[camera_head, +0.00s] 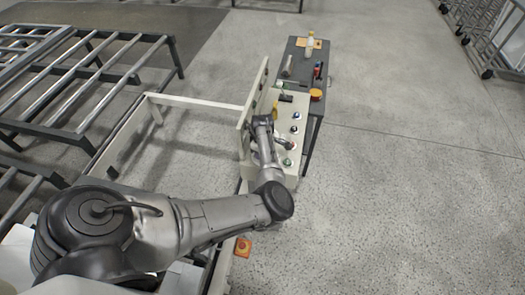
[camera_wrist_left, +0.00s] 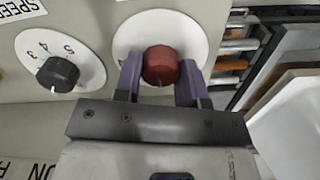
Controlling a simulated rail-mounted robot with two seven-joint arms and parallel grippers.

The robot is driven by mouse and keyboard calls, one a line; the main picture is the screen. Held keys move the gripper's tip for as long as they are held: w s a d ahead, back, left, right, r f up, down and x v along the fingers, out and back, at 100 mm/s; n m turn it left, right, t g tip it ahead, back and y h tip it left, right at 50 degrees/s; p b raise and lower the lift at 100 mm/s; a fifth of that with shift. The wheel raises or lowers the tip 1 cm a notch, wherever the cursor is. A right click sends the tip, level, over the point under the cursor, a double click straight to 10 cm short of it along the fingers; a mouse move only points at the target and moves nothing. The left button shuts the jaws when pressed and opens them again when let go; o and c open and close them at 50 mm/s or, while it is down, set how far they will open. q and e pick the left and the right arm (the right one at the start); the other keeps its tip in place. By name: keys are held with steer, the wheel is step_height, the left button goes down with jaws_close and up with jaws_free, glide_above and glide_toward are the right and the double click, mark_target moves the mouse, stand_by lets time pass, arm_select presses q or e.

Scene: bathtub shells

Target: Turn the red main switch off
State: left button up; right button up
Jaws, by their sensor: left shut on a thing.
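The red main switch (camera_wrist_left: 160,65) is a round red knob on a white disc, on a cream panel in the left wrist view. My left gripper (camera_wrist_left: 160,76) has one purple-grey finger on each side of the knob and is shut on it. A small light mark shows at the knob's lower edge; the labels around it are hidden. In the head view my left arm reaches to the cream control panel (camera_head: 284,128), with the left gripper (camera_head: 263,122) at its left part. The red switch is hidden there. My right gripper is not in view.
A black numbered dial (camera_wrist_left: 58,73) sits left of the switch. In the head view, a dark cart (camera_head: 312,70) with a bottle stands behind the panel. Metal roller frames (camera_head: 100,85) fill the left.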

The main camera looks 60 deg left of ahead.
arm_select(q)
steer(key=shift+n, duration=0.4)
stand_by(0.3)
steer(key=o, duration=0.9)
steer(key=shift+r, duration=0.6)
step_height(320, 180, up, 13)
steer(key=shift+f, duration=0.15)
